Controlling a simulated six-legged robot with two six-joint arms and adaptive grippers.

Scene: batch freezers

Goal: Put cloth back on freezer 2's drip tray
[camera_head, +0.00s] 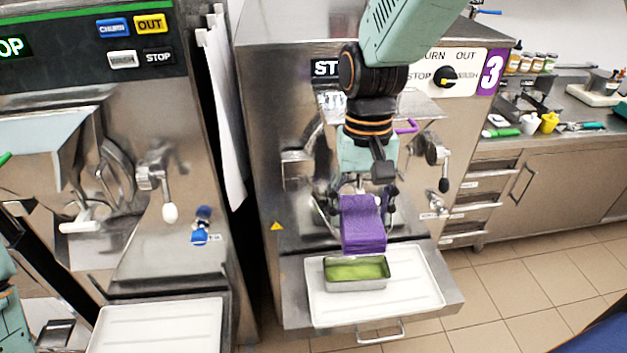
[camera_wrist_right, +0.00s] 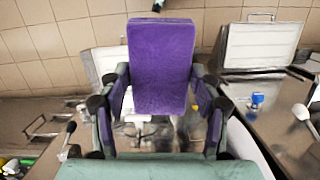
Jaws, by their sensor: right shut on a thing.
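My right gripper (camera_head: 363,193) is shut on a folded purple cloth (camera_head: 362,225) in front of the freezer marked 3 (camera_head: 262,160). The cloth hangs above that freezer's white drip tray (camera_head: 425,290), apart from it. In the right wrist view the cloth (camera_wrist_right: 162,65) is between the two fingers (camera_wrist_right: 161,92). The freezer to the left (camera_head: 190,270) shows no number; I cannot read which one it is. Its white drip tray (camera_head: 165,325) looks empty, with its near end cut off. A piece of my left arm shows at the left edge; its gripper is out of view.
A metal pan of green stuff (camera_head: 357,285) stands on freezer 3's tray, below the cloth. Levers and spouts stick out from both freezer fronts, including a blue-handled one (camera_head: 200,238). A counter with bottles and cups (camera_head: 548,122) is at right, with open tiled floor before it.

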